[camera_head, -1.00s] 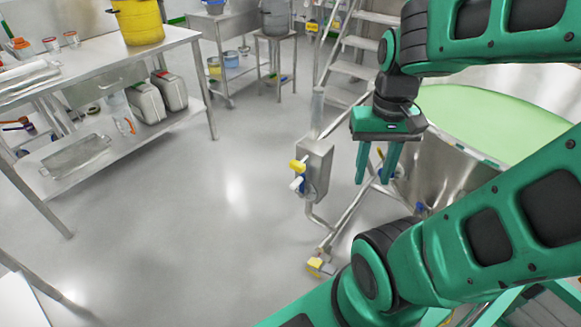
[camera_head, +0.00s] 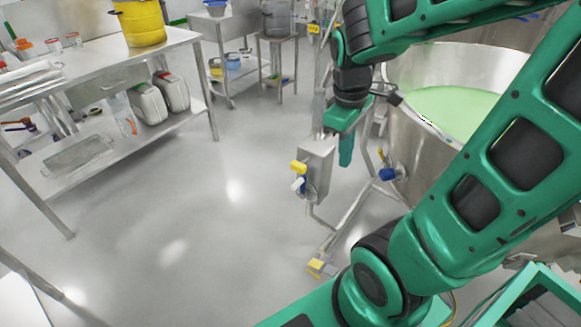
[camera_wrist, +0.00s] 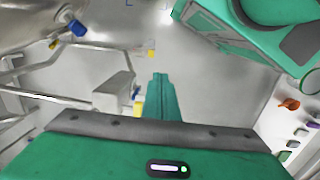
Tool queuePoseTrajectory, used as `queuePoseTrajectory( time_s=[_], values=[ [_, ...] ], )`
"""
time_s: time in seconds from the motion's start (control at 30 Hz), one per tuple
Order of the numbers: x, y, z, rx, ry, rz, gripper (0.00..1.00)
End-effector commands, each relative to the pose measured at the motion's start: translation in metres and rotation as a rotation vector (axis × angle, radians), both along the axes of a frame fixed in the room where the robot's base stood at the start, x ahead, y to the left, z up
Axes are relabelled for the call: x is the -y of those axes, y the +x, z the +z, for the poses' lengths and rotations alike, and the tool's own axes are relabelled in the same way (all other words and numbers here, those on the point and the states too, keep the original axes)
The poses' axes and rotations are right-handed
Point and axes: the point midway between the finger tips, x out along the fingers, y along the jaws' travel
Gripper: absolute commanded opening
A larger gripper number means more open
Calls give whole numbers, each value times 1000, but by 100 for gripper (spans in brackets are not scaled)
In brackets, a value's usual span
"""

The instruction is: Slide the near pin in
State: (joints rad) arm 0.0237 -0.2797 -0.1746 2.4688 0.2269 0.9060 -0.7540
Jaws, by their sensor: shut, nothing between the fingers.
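A steel box (camera_head: 317,160) on the stand's post carries a yellow-ended fitting (camera_head: 298,167) and a white and blue one (camera_head: 298,184) just below it. I cannot tell for sure which of these is the near pin. My gripper (camera_head: 346,160) points down just right of the box, apart from it as far as I can see. Its fingers are together and empty. In the wrist view the closed fingers (camera_wrist: 160,82) stand over bare floor, with the steel box (camera_wrist: 114,92) and a yellow part (camera_wrist: 139,108) to their left.
A large steel vessel (camera_head: 460,65) with pale green contents stands at right, with a blue-handled valve (camera_head: 388,173) low on its side. A stand foot with a yellow end (camera_head: 315,266) is on the floor. A steel bench (camera_head: 95,62) is at left, and the floor between is clear.

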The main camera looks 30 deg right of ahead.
Motion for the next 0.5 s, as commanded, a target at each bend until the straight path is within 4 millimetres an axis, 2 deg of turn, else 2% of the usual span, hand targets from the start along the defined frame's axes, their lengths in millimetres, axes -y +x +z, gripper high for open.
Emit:
queuePoseTrajectory(
  time_s=[0.03, 0.3, 0.5],
  values=[
    [-5, 15, -4, -14, -13, 126, 0],
    [-41, 87, -29, -80, -89, 830, 0],
    [-74, 130, -50, -140, -140, 1286, 0]
  ],
)
